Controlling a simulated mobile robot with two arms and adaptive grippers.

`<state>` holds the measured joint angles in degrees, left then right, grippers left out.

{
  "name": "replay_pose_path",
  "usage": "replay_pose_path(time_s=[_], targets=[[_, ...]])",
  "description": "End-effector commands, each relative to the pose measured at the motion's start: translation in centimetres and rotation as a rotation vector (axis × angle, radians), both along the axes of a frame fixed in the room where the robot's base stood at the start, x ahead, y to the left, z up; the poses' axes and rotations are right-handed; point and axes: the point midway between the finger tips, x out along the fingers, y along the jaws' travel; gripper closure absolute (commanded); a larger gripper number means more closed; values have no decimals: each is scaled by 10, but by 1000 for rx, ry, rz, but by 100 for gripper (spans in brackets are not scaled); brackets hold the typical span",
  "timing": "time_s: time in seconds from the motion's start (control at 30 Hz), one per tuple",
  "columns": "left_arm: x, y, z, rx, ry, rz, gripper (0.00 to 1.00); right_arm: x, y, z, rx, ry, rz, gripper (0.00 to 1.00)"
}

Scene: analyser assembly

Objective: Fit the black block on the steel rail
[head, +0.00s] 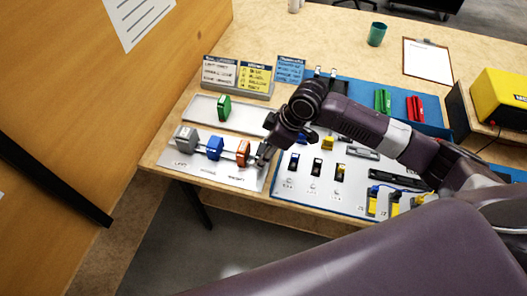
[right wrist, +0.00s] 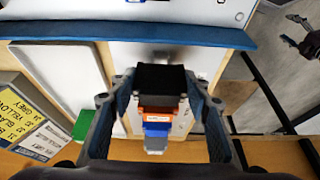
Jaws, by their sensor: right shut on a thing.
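My right gripper (head: 264,153) is at the right end of the steel rail panel, next to the orange block (head: 243,150). In the right wrist view its fingers (right wrist: 162,82) are shut on the black block (right wrist: 160,77). The black block lies in line with the orange block (right wrist: 158,103), close against or just above it; I cannot tell if it touches the rail. The rail (head: 228,154) carries the grey block (head: 186,139), blue block (head: 214,147) and orange block. The gripper hides the rail under the black block. A grey claw-like part (right wrist: 305,35), perhaps my left gripper, shows at upper right.
A grey tray (head: 240,116) with a green block (head: 224,107) lies behind the rail panel. Label signs (head: 237,73) stand behind it. A blue-edged board (head: 310,205) with several parts lies to the right. A wooden wall (head: 90,80) rises at left.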

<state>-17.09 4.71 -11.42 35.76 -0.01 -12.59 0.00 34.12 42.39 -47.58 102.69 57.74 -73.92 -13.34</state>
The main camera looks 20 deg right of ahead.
Motion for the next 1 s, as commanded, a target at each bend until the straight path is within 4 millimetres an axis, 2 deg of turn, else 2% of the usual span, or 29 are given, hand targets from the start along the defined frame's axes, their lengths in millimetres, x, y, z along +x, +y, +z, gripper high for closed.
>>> replay_pose_path(time_s=[0.57, 1.0], targets=[[-2, -2, -2, -2, 4, 2, 38, 0, 0, -15, 0, 2, -1, 81], [-4, -2, -2, -2, 7, 1, 38, 0, 0, -15, 0, 0, 0, 81]])
